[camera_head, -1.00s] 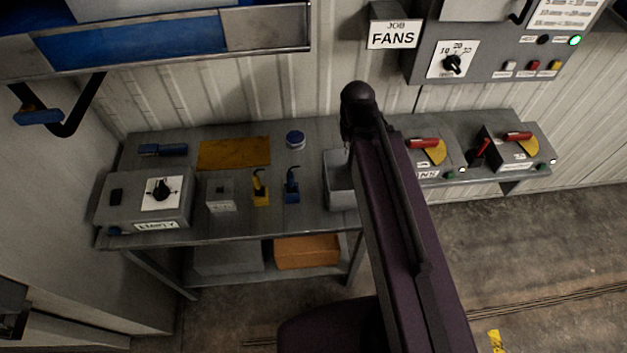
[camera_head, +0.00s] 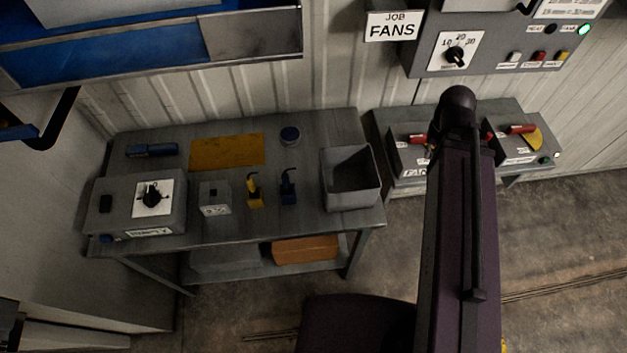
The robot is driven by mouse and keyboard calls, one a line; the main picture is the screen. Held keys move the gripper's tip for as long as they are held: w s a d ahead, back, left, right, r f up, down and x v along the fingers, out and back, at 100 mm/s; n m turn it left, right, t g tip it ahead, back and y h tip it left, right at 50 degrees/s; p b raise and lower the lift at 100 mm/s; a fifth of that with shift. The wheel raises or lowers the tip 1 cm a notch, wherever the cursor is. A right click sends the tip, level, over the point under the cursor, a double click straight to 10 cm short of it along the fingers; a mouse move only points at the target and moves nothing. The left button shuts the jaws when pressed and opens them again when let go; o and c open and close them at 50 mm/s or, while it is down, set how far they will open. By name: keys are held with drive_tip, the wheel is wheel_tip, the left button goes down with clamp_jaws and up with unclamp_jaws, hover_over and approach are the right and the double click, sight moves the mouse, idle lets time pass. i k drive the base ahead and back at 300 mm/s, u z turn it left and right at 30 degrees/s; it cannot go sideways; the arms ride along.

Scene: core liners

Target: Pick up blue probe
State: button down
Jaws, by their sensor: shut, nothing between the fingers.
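The blue probe (camera_head: 289,193) stands on the grey workbench (camera_head: 320,228), a blue base with a dark curved top. It is just right of a similar yellow probe (camera_head: 255,196) and left of an open grey bin (camera_head: 350,199). Nothing covers the blue probe. My arm, a purple link with a black joint at its upper end, rises on the right of the picture, apart from the probe. My gripper is not in view.
Switch boxes (camera_head: 520,145) stand to the right.

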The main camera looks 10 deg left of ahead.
sight(287, 187)
drive_tip(key=z, duration=0.6)
drive_tip(key=k, duration=0.85)
drive_tip(key=u, duration=1.45)
drive_tip(key=i, duration=0.85)
drive_tip(key=z, duration=0.1)
